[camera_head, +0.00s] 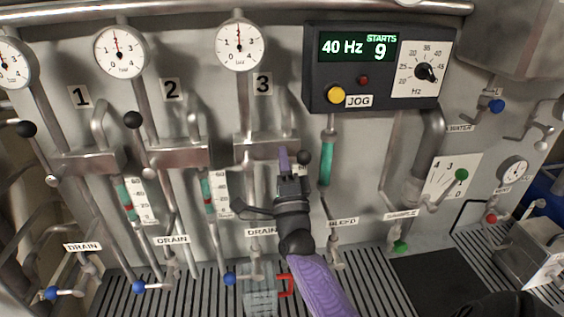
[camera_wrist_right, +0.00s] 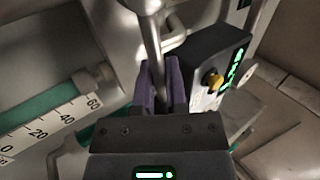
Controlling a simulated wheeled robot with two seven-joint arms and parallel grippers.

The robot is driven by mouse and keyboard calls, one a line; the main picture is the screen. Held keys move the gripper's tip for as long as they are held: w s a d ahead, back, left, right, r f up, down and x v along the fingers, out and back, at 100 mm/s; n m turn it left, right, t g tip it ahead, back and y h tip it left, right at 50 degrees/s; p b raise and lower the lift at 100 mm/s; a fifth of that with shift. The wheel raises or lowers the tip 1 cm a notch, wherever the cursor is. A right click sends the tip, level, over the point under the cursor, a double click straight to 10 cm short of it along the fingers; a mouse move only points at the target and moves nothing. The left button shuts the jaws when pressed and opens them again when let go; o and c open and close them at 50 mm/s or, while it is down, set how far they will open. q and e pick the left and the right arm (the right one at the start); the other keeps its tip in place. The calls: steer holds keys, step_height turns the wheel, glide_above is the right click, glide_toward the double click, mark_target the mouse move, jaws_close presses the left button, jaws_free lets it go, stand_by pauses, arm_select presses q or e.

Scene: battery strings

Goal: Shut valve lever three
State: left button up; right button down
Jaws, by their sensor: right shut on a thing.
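Valve block three (camera_head: 256,146) is under the number 3 label (camera_head: 262,84) on the grey panel. Its lever has a black knob (camera_head: 304,157), which shows just right of my right gripper's fingertips, lower than the knobs of levers one and two. My right gripper (camera_head: 284,160) reaches up from below, in front of the block, and hides most of the lever. In the right wrist view, the purple fingers (camera_wrist_right: 160,88) are closed around a grey rod (camera_wrist_right: 150,42), which looks like the lever. My left gripper is not in view.
Lever one's knob (camera_head: 26,129) and lever two's knob (camera_head: 132,119) stand to the left. Gauges (camera_head: 239,45) are above. The control box (camera_head: 372,68) reads 40 Hz and 9 starts.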

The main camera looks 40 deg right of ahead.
steer(key=shift+f+m+h, duration=0.3)
steer(key=shift+m+h, duration=0.1)
steer(key=shift+m, duration=0.2)
steer(key=c, duration=0.7)
jaws_free()
steer(key=b+v, duration=0.2)
steer(key=v, duration=0.8)
steer(key=shift+r, duration=0.2)
steer(key=shift+a+y, duration=0.15)
steer(key=shift+y, duration=0.15)
